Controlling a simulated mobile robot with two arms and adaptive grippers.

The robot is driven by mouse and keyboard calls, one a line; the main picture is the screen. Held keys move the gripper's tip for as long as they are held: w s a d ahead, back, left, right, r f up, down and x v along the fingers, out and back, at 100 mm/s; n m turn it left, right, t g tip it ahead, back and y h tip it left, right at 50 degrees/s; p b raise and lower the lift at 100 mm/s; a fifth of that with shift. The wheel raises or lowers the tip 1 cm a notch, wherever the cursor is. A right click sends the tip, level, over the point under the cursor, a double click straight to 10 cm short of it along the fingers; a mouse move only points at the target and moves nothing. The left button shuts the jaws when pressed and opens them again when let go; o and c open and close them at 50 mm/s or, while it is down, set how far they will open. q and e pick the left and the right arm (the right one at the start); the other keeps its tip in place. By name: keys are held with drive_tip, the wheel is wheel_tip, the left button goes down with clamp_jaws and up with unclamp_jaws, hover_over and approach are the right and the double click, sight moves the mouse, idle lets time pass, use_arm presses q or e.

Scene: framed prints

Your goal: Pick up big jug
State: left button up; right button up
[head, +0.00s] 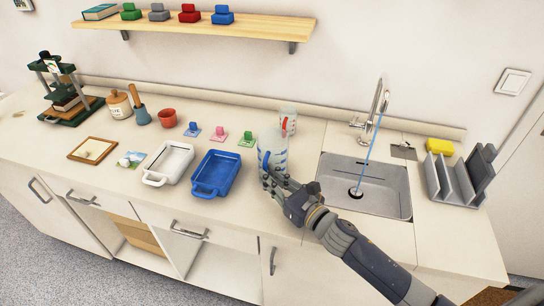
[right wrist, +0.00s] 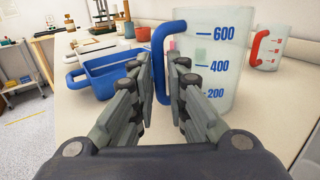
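The big jug (head: 277,146) is a clear measuring jug with blue markings and a blue handle. It stands upright on the counter, left of the sink. In the right wrist view the jug (right wrist: 212,62) shows large, with its handle (right wrist: 161,60) toward the left. My right gripper (right wrist: 163,75) is open, with its fingers on either side of the handle's lower part; I cannot tell whether they touch it. In the head view my right gripper (head: 275,181) covers the jug's lower front. My left gripper is not in view.
A smaller jug with a red handle (head: 288,121) stands close behind. A blue tray (head: 215,174) and a white tray (head: 168,163) lie left. The sink (head: 370,186) with running water and a grey rack (head: 455,180) are right. A shelf (head: 200,25) hangs above.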

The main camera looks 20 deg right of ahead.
drive_tip(key=shift+x, duration=1.1)
drive_tip(key=shift+w+a, duration=0.1)
drive_tip(key=shift+w, duration=0.1)
clamp_jaws()
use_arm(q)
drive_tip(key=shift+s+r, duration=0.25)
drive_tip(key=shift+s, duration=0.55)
